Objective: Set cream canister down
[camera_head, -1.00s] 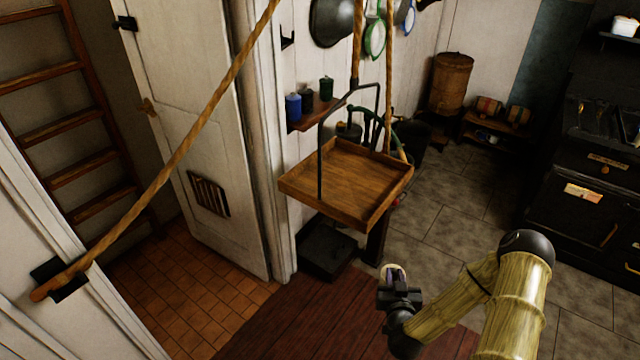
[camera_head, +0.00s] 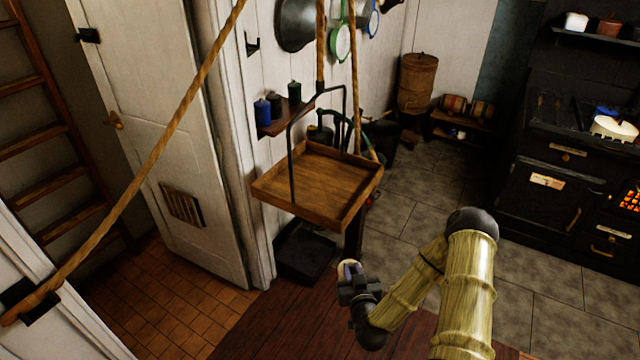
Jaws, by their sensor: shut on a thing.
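My gripper (camera_head: 352,278) is low in the middle of the head view, in front of the wooden tray and below it in the picture. It is shut on the cream canister (camera_head: 344,265). Only a small pale, rounded part of the canister shows past the dark fingers; the rest is hidden, so I cannot tell its tilt. It appears clear of any surface. The square wooden tray (camera_head: 318,180) hangs on a dark frame and ropes. It is empty. A small wall shelf (camera_head: 285,121) behind it holds a blue canister (camera_head: 262,110), a black canister (camera_head: 275,103) and a green canister (camera_head: 295,92).
A rope (camera_head: 150,160) slants across the left side. A white door (camera_head: 150,140) and a ladder (camera_head: 40,145) stand at the left. A black stove (camera_head: 545,185) stands at the right. Stone floor (camera_head: 420,205) lies open between tray and stove.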

